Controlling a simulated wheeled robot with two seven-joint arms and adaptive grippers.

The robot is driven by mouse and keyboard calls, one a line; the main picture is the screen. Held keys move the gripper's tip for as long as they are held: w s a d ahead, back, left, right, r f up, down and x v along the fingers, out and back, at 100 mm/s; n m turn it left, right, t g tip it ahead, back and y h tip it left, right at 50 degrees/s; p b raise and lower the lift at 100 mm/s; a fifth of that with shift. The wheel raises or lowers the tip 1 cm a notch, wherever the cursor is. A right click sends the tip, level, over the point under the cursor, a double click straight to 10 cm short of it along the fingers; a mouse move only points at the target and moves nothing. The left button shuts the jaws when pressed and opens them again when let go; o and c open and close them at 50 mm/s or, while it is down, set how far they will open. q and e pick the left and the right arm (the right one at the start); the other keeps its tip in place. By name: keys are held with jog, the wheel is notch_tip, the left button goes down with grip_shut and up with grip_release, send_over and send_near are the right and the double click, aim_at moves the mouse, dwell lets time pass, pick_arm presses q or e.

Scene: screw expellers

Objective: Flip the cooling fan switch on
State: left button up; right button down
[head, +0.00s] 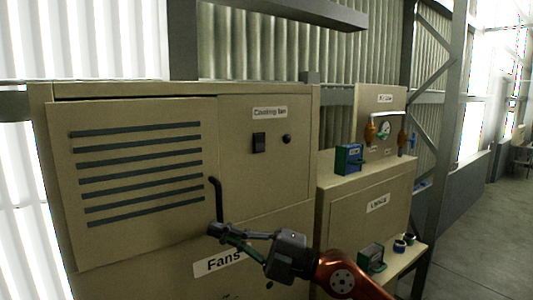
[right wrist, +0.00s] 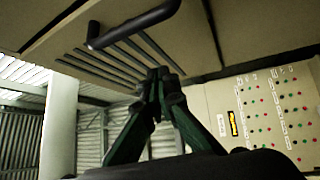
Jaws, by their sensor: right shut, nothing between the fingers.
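The cooling fan switch (head: 259,143) is a small dark rocker on the beige cabinet's upper right panel, under a "Cooling fan" label (head: 270,113). A small round dark knob (head: 287,139) sits to its right. My right gripper (head: 215,229) is shut and empty. It is below and left of the switch, by the lower end of the louvred door's dark handle (head: 216,198). In the right wrist view the shut fingertips (right wrist: 159,74) point toward the cabinet, and the handle (right wrist: 135,24) shows above them. I cannot tell whether they touch it. My left gripper is not in view.
The louvred door (head: 140,170) fills the cabinet's left side. A "Fans" label (head: 219,262) is partly behind my right gripper. A lower cabinet (head: 365,215) with a blue box (head: 348,158) stands to the right. A panel with coloured buttons (right wrist: 270,110) shows in the wrist view.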

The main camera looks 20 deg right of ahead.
aim_at(261, 149)
jog(key=d+r+m+t+h, duration=0.5)
jog(key=d+r+h, duration=0.8)
jog(key=d, duration=0.5)
notch_tip(261, 149, up, 3)
jog(key=shift+w+d+f+m+t, duration=0.15)
jog(key=shift+w+d+m+t, duration=0.2)
jog(key=shift+m, duration=0.45)
jog(key=p+x, duration=0.6)
jog(key=x, duration=0.7)
jog(key=shift+w+a+p, duration=0.15)
jog(key=shift+w+p, duration=0.2)
jog(key=shift+w, duration=0.1)
